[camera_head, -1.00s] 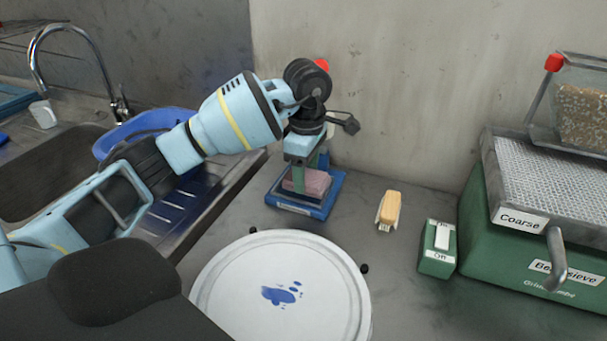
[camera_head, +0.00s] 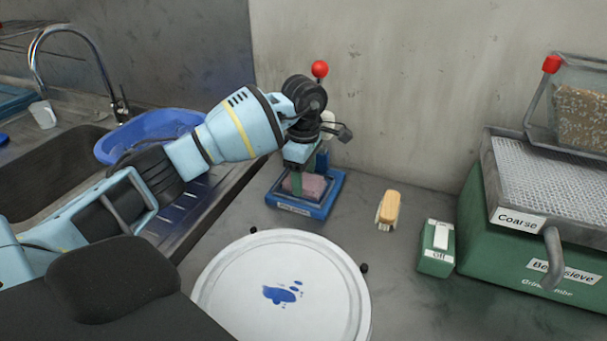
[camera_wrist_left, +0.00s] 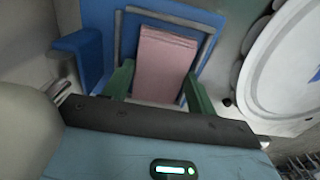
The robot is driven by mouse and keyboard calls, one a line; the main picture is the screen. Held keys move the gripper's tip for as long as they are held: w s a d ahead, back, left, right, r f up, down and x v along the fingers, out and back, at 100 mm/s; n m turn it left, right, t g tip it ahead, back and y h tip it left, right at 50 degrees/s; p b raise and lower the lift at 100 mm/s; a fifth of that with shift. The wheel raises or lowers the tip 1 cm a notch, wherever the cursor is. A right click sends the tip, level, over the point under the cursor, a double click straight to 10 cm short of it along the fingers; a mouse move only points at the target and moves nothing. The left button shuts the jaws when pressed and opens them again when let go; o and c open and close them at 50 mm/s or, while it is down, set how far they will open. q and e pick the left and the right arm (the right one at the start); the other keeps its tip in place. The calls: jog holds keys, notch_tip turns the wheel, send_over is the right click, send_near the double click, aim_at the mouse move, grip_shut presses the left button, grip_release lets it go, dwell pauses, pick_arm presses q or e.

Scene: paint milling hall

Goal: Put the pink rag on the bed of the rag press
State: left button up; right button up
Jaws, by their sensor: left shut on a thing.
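The pink rag (camera_head: 313,187) is a folded block between the green fingers of my left gripper (camera_head: 304,184). The left wrist view shows the rag (camera_wrist_left: 167,60) with a finger on each side. The gripper is shut on it and points down over the blue rag press (camera_head: 325,206). The rag is over the framed bed of the press, which also shows in the left wrist view (camera_wrist_left: 99,18). It is very low there; I cannot tell whether its underside touches the bed. The press's red knob (camera_head: 320,68) shows behind my wrist. My right gripper is not in view.
A brush (camera_head: 389,208) and a green switch box (camera_head: 437,250) stand right of the press. A white lid with blue paint (camera_head: 240,290) is in front. The green sieve machine (camera_head: 520,250) is at the right; a blue basin (camera_head: 150,130) sits by the sink.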

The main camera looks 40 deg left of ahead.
aim_at(304, 180)
pick_arm(q)
jog(key=shift+f, duration=0.1)
jog(key=o, duration=0.8)
jog(key=shift+f, duration=0.1)
jog(key=shift+c, duration=0.2)
notch_tip(304, 180, up, 12)
jog(key=shift+r, duration=0.2)
